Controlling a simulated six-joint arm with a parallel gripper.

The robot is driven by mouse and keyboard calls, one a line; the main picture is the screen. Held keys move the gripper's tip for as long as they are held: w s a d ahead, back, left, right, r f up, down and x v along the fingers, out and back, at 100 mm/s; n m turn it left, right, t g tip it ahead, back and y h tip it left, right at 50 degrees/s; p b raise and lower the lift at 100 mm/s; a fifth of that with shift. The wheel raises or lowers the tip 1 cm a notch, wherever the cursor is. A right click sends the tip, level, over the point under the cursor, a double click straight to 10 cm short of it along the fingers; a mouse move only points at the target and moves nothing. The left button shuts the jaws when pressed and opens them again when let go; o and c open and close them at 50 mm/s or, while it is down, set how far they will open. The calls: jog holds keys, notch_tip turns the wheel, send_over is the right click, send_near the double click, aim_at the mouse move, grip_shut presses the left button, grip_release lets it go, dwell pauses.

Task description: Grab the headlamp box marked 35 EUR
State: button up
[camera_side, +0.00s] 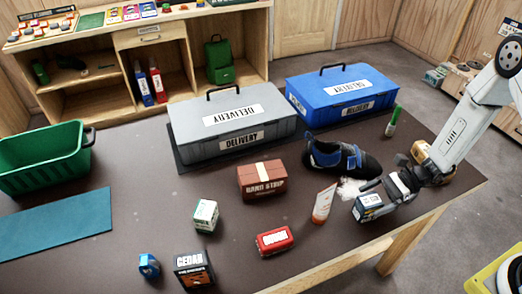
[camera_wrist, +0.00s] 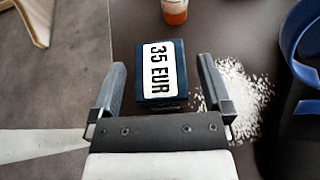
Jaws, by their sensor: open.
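The headlamp box is a small dark blue box (camera_wrist: 145,75) with a white label reading 35 EUR. In the wrist view it lies between and just ahead of my two fingers. My gripper (camera_wrist: 160,82) is open, with one finger on each side of the box's near part and a gap visible on both sides. In the side view the box (camera_side: 367,207) stands near the table's right front edge, with my gripper (camera_side: 378,189) right behind it. The gripper covers part of the box there.
White powder (camera_wrist: 236,95) is spilled right of the box. A blue-black climbing shoe (camera_side: 342,158) and an orange-white tube (camera_side: 324,203) are close by. A yellow-brown item (camera_side: 436,168) is partly behind my arm. Grey (camera_side: 225,125) and blue (camera_side: 340,90) delivery boxes stand at the back.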

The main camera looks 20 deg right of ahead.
jog(key=shift+w+a+f, duration=0.1)
jog(key=shift+a+f, duration=0.2)
jog(key=shift+a, duration=0.25)
jog(key=c, duration=1.3)
jog(key=shift+c, duration=0.2)
jog(key=shift+r, duration=0.2)
jog(key=shift+r, duration=0.8)
jog(key=s+r, duration=1.1)
jog(key=s, duration=0.3)
jog(key=shift+d, duration=0.45)
